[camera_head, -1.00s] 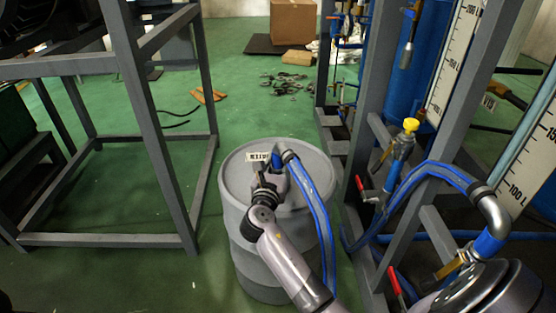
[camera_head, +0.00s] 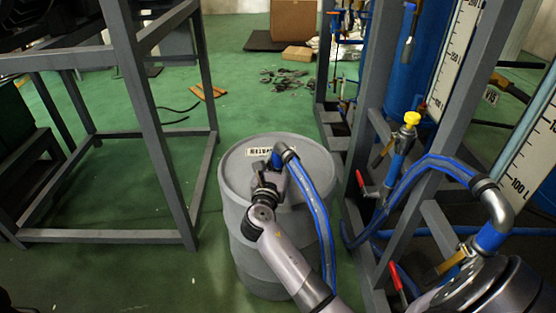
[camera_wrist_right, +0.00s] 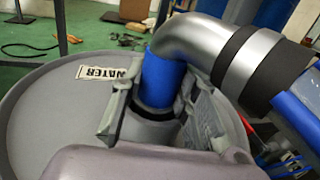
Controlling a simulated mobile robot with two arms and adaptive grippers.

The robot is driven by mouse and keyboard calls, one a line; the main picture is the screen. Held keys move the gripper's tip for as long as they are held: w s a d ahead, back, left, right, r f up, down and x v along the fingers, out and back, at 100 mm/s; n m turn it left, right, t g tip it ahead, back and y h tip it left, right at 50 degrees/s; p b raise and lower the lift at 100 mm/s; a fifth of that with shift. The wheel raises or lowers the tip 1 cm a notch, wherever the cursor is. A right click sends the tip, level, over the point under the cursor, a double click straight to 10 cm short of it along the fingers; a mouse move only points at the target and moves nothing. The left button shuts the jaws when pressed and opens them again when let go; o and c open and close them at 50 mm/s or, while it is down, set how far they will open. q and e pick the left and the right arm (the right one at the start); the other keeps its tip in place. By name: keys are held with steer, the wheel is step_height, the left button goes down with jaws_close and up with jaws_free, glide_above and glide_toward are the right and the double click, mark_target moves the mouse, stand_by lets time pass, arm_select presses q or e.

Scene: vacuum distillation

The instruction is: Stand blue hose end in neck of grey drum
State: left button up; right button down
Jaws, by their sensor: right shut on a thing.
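The grey drum (camera_head: 235,190) stands upright on the floor with a WATER label (camera_head: 258,151) on its top. My right gripper (camera_head: 272,178) is above the drum top, shut on the blue hose end (camera_head: 278,157). In the right wrist view the fingers (camera_wrist_right: 160,112) flank the blue hose end (camera_wrist_right: 165,75), which points down below a metal elbow (camera_wrist_right: 200,38). Its lower edge meets a dark-rimmed grey opening (camera_wrist_right: 148,126); I cannot tell how deep it sits. The fingers hide part of the neck. My left gripper is not in view.
The blue hose (camera_head: 318,210) hangs down the drum's right side. A grey frame with blue pipes and a yellow-capped valve (camera_head: 411,119) stands close on the right. Another grey frame (camera_head: 150,120) stands left.

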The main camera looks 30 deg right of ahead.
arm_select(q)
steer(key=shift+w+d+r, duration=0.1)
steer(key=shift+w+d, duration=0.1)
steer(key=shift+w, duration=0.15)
arm_select(e)
steer(key=shift+f, duration=0.1)
steer(key=c, duration=1.5)
jaws_free()
steer(key=o, duration=0.3)
steer(key=shift+f, duration=0.15)
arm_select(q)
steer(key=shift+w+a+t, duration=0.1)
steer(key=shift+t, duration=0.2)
arm_select(e)
steer(key=shift+o, duration=0.2)
steer(key=shift+s+f, duration=0.1)
steer(key=shift+f, duration=0.05)
steer(key=shift+s+a, duration=0.15)
steer(key=v, duration=1.1)
steer(key=shift+a+r, duration=0.35)
steer(key=shift+r, duration=0.1)
steer(key=shift+a, duration=0.1)
